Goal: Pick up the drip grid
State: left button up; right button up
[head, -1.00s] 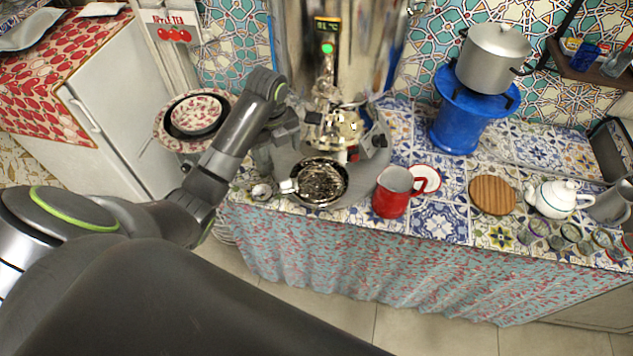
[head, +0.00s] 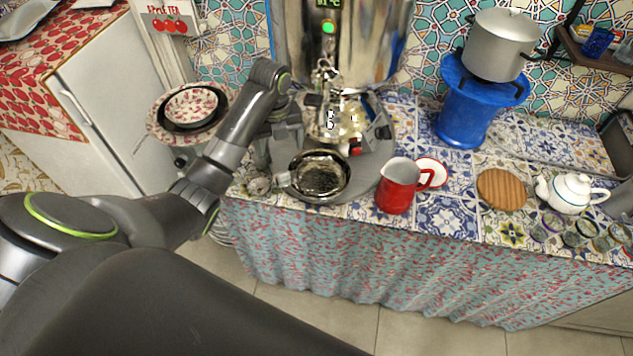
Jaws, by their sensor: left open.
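The drip grid (head: 321,179) appears to be the dark, speckled round surface inside a shiny metal bowl-like tray (head: 322,198) at the counter's front. The tray sits in front of the samovar (head: 290,40) and its tap. Its texture is too small to tell clearly. My left gripper (head: 278,158) points down just behind and left of the tray. It is open and seems to hold nothing, apart from the grid. Its fingertips are hard to make out against the grey stand. My right gripper is not in view.
A red jug (head: 397,188) stands close to the tray's right, beside a small red-rimmed white dish (head: 431,168). A small silver object (head: 259,187) lies left of the tray. Further right are a wooden disc (head: 502,189), a white teapot (head: 570,193) and several glasses.

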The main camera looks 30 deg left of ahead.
aim_at(284, 171)
pick_arm(q)
jog(key=shift+d+f+b, duration=0.1)
jog(key=shift+f+b, duration=3.05)
jog(key=shift+f, duration=0.45)
notch_tip(284, 171, down, 4)
jog(key=shift+w+r, duration=0.15)
jog(key=shift+r, duration=0.05)
jog(key=c, duration=1.4)
